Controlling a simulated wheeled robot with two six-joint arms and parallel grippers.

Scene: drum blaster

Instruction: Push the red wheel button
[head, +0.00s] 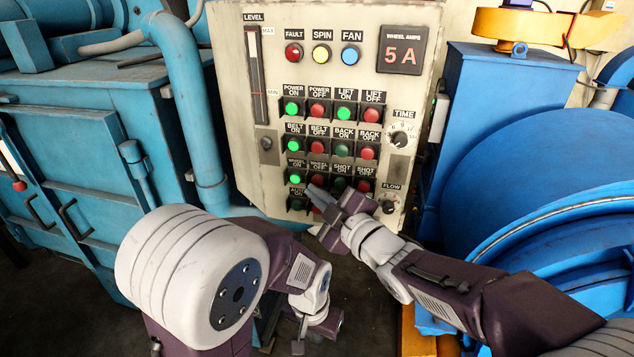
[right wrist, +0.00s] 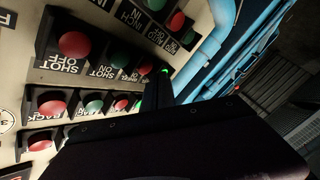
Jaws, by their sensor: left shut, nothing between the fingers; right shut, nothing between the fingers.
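The red wheel-off button (head: 317,180) is in the third button row of the control panel, right of the lit green wheel-on button (head: 296,178). My right gripper (head: 311,198) is shut and empty, in front of the panel. Its tips lie just below the wheel-off button in the head view; I cannot tell whether they touch the panel. In the right wrist view its dark finger (right wrist: 159,92) points at the panel near the small red wheel button (right wrist: 130,61). My left gripper (head: 300,343) is shut and empty, low, hanging below the panel.
The control panel (head: 232,100) carries several rows of red and green buttons, with a time knob (head: 400,139) and flow knob (head: 388,206) at right. Blue machinery (head: 545,190) stands on the right and a teal cabinet (head: 90,130) with a pipe on the left.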

